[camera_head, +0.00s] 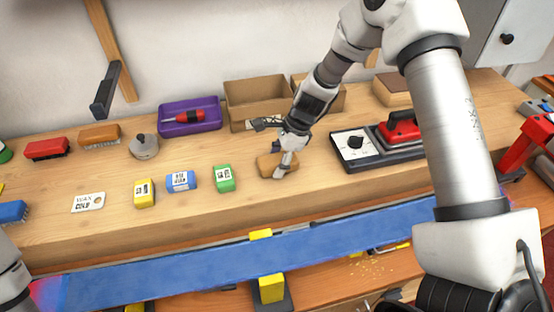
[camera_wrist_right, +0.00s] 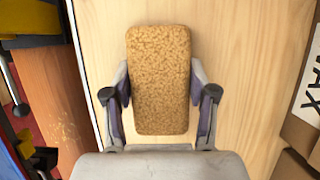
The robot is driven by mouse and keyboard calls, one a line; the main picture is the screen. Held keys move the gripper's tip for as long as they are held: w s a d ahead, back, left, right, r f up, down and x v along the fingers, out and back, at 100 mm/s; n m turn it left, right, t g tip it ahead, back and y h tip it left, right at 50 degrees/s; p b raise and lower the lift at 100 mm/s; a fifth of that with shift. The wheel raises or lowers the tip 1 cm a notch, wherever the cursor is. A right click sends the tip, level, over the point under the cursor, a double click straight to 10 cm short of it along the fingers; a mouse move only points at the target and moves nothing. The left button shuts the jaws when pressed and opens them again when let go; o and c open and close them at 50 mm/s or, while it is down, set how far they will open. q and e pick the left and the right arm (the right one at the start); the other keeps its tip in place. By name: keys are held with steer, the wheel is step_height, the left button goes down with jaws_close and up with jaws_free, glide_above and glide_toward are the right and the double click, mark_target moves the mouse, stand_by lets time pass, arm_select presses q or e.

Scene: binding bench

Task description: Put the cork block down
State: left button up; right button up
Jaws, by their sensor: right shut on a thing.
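The cork block (camera_head: 268,168) is a tan, speckled, rounded piece at the middle of the wooden bench. My right gripper (camera_head: 284,162) comes down over it from above and is shut on it. In the right wrist view the cork block (camera_wrist_right: 160,62) lies lengthwise between the two fingers of my right gripper (camera_wrist_right: 160,95), one finger against each long side. The block is at or very close to the bench top; I cannot tell if it touches. Only a piece of my left arm shows at the lower left edge; its gripper is out of view.
Wax blocks in green (camera_head: 223,178), blue (camera_head: 181,181) and yellow (camera_head: 144,193) lie left of the block. A cardboard box (camera_head: 257,100) and purple tray (camera_head: 190,117) stand behind. A black-based device (camera_head: 376,150) is to the right. A blue ski (camera_head: 200,277) runs along the front.

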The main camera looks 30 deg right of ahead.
steer(key=shift+f, duration=0.35)
steer(key=o, duration=1.4)
steer(key=shift+o, duration=0.2)
steer(key=shift+b, duration=0.3)
steer(key=shift+r+b, duration=0.25)
steer(key=shift+b, duration=0.05)
steer(key=v, duration=0.7)
steer(key=shift+w+d+r, duration=0.1)
steer(key=shift+d+r, duration=0.1)
steer(key=shift+r, duration=0.15)
